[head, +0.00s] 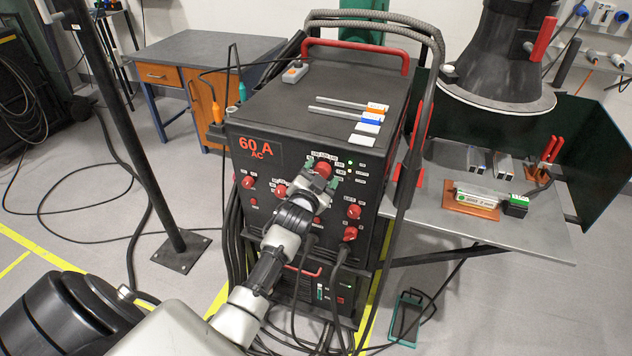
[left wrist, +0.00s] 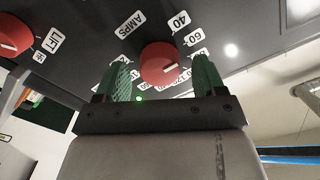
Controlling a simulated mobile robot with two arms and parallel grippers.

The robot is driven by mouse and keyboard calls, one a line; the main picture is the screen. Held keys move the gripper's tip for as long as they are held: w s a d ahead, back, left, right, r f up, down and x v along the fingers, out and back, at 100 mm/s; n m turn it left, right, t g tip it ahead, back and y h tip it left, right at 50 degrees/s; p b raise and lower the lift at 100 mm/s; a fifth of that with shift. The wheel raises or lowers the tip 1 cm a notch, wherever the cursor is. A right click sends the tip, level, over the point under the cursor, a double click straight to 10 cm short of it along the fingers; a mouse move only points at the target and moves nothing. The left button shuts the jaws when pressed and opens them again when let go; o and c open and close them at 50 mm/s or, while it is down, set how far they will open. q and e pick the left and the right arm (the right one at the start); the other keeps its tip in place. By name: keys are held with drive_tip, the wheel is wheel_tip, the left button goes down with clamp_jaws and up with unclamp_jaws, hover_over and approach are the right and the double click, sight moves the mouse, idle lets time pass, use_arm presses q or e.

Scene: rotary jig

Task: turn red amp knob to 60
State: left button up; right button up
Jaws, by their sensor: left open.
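The red amp knob (left wrist: 160,63) is on the dark front panel of the welding machine (head: 300,200). In the left wrist view it has a short white line toward its right side, and labels including AMPS, 40 and 60 surround it. I cannot tell exactly which label the line meets. The knob also shows in the head view (head: 322,168). My left gripper (head: 323,180) is open, its green fingers on either side of the knob with visible gaps in the left wrist view (left wrist: 162,80). My right gripper is not in view.
Several other red knobs sit close by, including one at the panel's left (head: 248,182) and one at its right (head: 354,212). Cables (head: 340,270) hang below. A black post (head: 130,130) stands left. A metal bench (head: 480,225) with a fume hood (head: 497,60) is at the right.

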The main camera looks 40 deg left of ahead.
use_arm(q)
drive_tip(key=b+v, duration=0.1)
drive_tip(key=v, duration=0.9)
drive_tip(key=shift+s, duration=0.3)
drive_tip(key=shift+d, duration=0.1)
